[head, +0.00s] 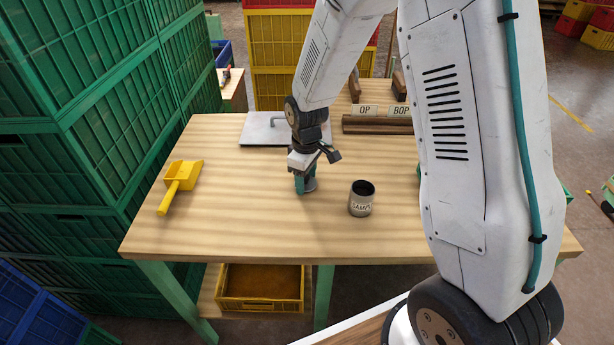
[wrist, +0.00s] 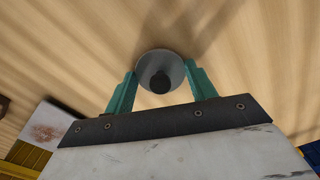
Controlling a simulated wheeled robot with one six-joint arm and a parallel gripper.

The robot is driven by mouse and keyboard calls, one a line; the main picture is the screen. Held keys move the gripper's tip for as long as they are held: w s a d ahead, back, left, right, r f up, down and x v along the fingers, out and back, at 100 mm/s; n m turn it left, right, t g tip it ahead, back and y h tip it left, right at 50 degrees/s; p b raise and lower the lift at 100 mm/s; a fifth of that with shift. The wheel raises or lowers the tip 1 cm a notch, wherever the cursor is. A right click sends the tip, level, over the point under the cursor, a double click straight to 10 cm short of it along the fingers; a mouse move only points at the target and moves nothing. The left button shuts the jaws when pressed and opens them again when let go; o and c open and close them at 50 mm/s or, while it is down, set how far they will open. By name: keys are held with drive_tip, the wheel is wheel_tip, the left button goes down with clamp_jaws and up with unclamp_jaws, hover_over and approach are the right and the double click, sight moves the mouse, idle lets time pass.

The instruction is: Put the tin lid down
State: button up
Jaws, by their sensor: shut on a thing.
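My gripper (head: 305,187) points down over the middle of the wooden table. Its teal fingers are shut on the round grey tin lid (head: 312,185). In the wrist view the lid (wrist: 145,66) sits between the two fingertips of my gripper (wrist: 160,78), with its dark knob (wrist: 160,83) facing the camera. The lid is close to the table top; I cannot tell whether it touches. The open dark tin (head: 361,205) with a pale label stands upright on the table, to the right of the gripper and apart from it.
The wooden table (head: 235,220) has bare room left and in front of the gripper. A yellow scoop (head: 181,180) lies at the left. A pale metal plate (head: 258,130) lies behind. A labelled wooden rack (head: 365,124) stands at the back. Green crates (head: 95,110) are stacked at left.

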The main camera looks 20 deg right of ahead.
sight(307, 177)
drive_tip(key=o, duration=1)
wheel_tip(307, 177, up, 12)
drive_tip(key=s+d+r+m, duration=0.1)
drive_tip(key=s+r+m, duration=0.1)
drive_tip(key=s+r, duration=0.55)
drive_tip(key=s+r+m, duration=0.2)
drive_tip(key=s, duration=0.5)
drive_tip(key=s+d+r+m, duration=0.1)
drive_tip(key=s+r+m, duration=0.1)
drive_tip(key=s, duration=0.5)
drive_tip(key=s+d+r+m+t, duration=0.1)
drive_tip(key=s+r+m, duration=0.1)
drive_tip(key=s, duration=0.5)
drive_tip(key=shift+s+d+r, duration=0.2)
drive_tip(key=shift+s+r, duration=0.15)
drive_tip(key=shift+r, duration=0.15)
